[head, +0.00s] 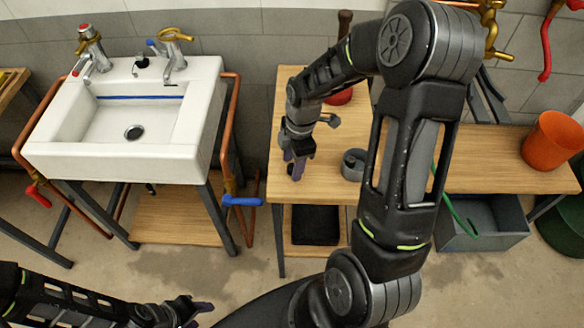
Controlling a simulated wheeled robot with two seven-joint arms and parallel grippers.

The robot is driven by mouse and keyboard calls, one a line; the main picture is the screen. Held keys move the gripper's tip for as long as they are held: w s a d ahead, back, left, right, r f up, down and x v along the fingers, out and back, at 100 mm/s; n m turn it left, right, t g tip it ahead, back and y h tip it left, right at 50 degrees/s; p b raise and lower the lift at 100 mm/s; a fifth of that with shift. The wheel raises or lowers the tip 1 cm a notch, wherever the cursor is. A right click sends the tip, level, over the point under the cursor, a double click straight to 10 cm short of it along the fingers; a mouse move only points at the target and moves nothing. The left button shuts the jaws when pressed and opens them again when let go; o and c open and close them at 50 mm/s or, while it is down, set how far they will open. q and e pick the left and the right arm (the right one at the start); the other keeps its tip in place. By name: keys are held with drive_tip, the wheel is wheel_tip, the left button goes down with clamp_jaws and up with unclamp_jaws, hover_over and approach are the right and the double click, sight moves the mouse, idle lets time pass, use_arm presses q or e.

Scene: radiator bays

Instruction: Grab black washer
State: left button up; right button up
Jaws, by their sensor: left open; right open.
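I cannot make out a black washer for certain. A grey round container or ring (352,166) sits on the wooden bench (400,172), partly hidden by my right arm; I cannot tell what it holds. My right gripper (296,170) is open over the left part of the bench, left of the grey round thing and apart from it. No object shows between its fingers. My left gripper (198,311) is open and low at the bottom of the view, over the floor in front of the sink.
A white sink (60,157) with two taps and a small black item (142,64) on its rim stands left. A red object (340,97) lies at the bench's back. An orange bucket (552,140) stands right. A black item (315,225) lies on the lower shelf, a grey crate (490,240) below the bench.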

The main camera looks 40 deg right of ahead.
drive_tip(key=shift+c, duration=0.4)
clamp_jaws()
drive_tip(key=shift+r, duration=0.1)
wheel_tip(320, 180, up, 10)
drive_tip(key=b, duration=0.1)
idle(0.6)
idle(0.4)
